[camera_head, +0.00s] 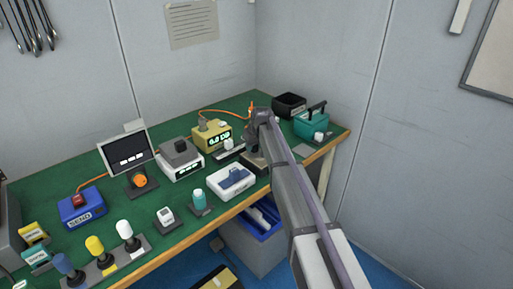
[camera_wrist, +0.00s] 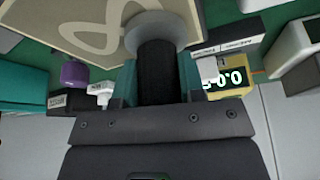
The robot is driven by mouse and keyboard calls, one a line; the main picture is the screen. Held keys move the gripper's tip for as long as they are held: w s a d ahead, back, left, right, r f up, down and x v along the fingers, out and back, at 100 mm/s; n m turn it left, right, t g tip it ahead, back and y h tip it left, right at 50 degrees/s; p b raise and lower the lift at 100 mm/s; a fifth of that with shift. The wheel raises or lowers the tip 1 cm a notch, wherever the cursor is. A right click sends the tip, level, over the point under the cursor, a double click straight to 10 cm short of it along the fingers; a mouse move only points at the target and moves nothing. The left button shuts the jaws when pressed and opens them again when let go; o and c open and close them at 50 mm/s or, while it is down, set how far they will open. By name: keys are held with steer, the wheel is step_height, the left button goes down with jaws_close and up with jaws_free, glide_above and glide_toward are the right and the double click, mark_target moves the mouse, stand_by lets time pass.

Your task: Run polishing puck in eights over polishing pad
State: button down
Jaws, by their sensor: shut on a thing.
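My gripper (camera_wrist: 160,82) is shut on the black handle of the polishing puck (camera_wrist: 154,66), one teal finger on each side in the wrist view. The puck's round grey disc lies at the edge of the beige polishing pad (camera_wrist: 75,20), which bears a pale figure-eight line. Whether the disc touches the pad I cannot tell. In the head view, the dark pad (camera_head: 253,162) is at the right part of the green bench, partly hidden by my arm. My gripper (camera_head: 254,146) is small there, and the puck cannot be made out.
A yellow display box (camera_head: 211,136) stands left of my gripper, and a white and blue box (camera_head: 232,181) stands in front. A teal case (camera_head: 312,124) and a black bin (camera_head: 289,104) are at the back right.

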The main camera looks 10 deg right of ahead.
steer(key=shift+w+d+f, duration=0.15)
steer(key=shift+w+d, duration=0.25)
steer(key=shift+d, duration=0.2)
steer(key=shift+s+d, duration=0.2)
steer(key=shift+d, duration=0.45)
steer(key=shift+s+d, duration=0.15)
steer(key=shift+d, duration=0.5)
steer(key=shift+d, duration=0.1)
steer(key=shift+w+d, duration=0.6)
steer(key=shift+d, duration=0.3)
steer(key=shift+w+d, duration=0.6)
steer(key=shift+d, duration=0.3)
